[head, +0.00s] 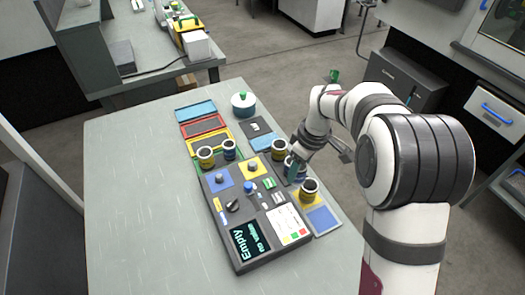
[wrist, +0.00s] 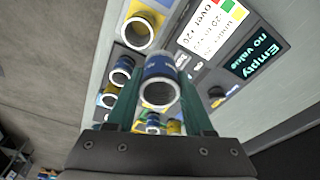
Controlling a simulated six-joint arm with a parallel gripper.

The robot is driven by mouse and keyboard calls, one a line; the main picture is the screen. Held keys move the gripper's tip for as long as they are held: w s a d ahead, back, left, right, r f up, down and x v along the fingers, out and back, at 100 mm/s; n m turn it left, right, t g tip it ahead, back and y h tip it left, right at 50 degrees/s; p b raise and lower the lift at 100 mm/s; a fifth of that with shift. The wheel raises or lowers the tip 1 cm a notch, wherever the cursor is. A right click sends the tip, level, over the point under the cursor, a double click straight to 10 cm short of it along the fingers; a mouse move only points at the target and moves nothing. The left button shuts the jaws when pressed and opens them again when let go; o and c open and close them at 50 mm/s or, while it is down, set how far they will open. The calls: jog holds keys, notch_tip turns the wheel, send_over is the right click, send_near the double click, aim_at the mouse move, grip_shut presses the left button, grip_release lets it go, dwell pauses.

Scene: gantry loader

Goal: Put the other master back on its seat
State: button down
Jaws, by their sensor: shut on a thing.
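My gripper (head: 292,172) is over the right side of the dark measuring unit (head: 240,255) in the head view. In the wrist view its green fingers (wrist: 160,100) are shut on a blue ring (wrist: 159,68), whose open end faces the camera. The arm hides most of this ring in the head view. A yellow ring (head: 309,188) stands on the yellow part of a plate at the unit's right; it also shows in the wrist view (wrist: 140,30). The blue seat (head: 323,219) beside it is bare.
The unit's display (head: 250,239) reads "Empty no value". Its blue pad (head: 218,181) and yellow pad (head: 252,167) hold knobs without rings. Other rings stand at the yellow tray (head: 209,142) and near my gripper (head: 279,149). A white-and-teal pot (head: 243,104) stands behind. The table's left is clear.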

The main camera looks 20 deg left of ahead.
jog(key=s+d+f, duration=0.3)
jog(key=d+f, duration=0.1)
jog(key=d, duration=0.5)
jog(key=shift+d+f, duration=0.1)
jog(key=shift+f, duration=2.85)
jog(key=shift+f, duration=0.2)
grip_release()
jog(key=shift+r, duration=0.1)
notch_tip(320, 180, up, 9)
